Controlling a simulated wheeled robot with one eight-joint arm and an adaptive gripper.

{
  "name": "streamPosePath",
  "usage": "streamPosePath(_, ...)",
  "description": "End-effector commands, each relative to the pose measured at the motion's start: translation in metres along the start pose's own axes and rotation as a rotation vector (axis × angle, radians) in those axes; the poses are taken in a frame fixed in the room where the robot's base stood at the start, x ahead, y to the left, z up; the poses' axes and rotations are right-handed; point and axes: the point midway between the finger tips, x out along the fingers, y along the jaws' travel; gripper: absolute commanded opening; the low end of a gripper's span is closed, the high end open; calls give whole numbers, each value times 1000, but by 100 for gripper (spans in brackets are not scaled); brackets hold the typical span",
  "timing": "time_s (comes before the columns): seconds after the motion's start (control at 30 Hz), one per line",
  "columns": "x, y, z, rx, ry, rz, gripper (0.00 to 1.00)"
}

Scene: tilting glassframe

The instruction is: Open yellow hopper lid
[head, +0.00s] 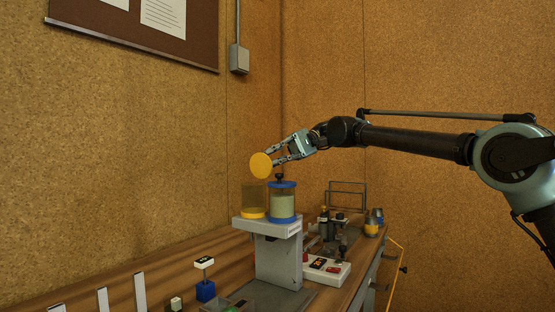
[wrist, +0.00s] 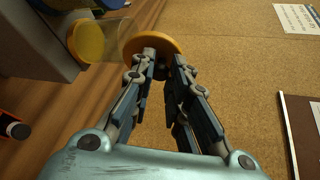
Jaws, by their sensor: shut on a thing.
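The yellow lid (head: 260,166) is off the yellow hopper and in the air above it, tipped so its round face shows. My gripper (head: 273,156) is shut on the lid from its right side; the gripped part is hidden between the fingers. In the wrist view the lid (wrist: 150,42) lies across the fingertips of my gripper (wrist: 167,64). The yellow hopper (head: 253,201) is a clear cylinder with a yellow base, uncovered at the top.
A blue-lidded hopper (head: 282,204) with a black knob stands right beside the yellow one, on a grey stand (head: 278,262). Small devices and a white switch box (head: 326,269) sit on the wooden bench. Cork walls (head: 130,150) close in behind. The air above the hoppers is otherwise free.

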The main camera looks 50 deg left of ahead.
Motion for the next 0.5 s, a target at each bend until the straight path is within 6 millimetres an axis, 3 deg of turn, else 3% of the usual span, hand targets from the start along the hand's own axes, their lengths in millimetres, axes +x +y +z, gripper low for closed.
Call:
streamPosePath(0.1, -2, -1, -1, 0, 5, -3, 0)
streamPosePath(0.13, -2, -1, -1, 0, 5, -3, 20)
streamPosePath(0.2, -2, -1, -1, 0, 5, -3, 36)
streamPosePath(0.5, 0, -1, -1, 0, 1, 0, 38)
